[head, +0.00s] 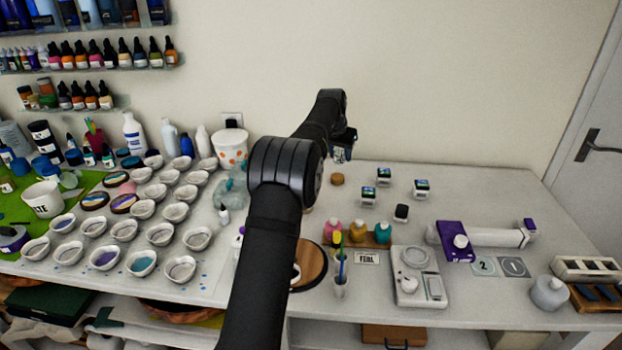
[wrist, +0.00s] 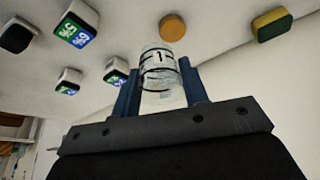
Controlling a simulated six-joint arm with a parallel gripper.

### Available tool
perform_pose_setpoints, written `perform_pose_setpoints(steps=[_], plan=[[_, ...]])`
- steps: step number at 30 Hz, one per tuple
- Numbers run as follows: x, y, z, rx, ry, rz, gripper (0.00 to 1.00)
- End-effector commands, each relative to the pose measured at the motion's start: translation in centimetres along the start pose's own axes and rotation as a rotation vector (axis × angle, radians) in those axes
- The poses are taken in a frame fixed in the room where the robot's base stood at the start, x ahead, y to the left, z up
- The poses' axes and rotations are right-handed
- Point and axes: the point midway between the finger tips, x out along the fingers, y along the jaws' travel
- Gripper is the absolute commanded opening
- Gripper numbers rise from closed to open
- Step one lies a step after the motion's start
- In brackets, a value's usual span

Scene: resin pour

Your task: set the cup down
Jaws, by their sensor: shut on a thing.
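My gripper (wrist: 159,68) is shut on a clear cup (wrist: 157,80) marked with a black "1", with one blue finger on each side of it. In the head view my gripper (head: 345,138) is at the end of the outstretched arm near the back of the table, and the cup (head: 340,155) shows small just below it. The cup appears to be held above the table; the exact gap is hard to tell. A round cork-coloured disc (head: 337,179) lies on the table close below the cup, and it also shows in the wrist view (wrist: 172,27).
Small boxes with lit displays (head: 383,176) and a black block (head: 401,212) stand to the right of the cup. Coloured bottles (head: 357,231) on a wooden strip and a scale (head: 419,277) are nearer the front. Many white moulds (head: 161,234) fill the left side. The back right is clear.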

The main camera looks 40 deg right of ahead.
Motion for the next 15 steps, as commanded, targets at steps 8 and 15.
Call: perform_pose_setpoints(steps=[8,15], plan=[[3.6,-5.8,0.5,-0.006,0.000,-0.001,0.16],[6.3,-10.0,0.9,-0.004,0.000,-0.001,0.16]])
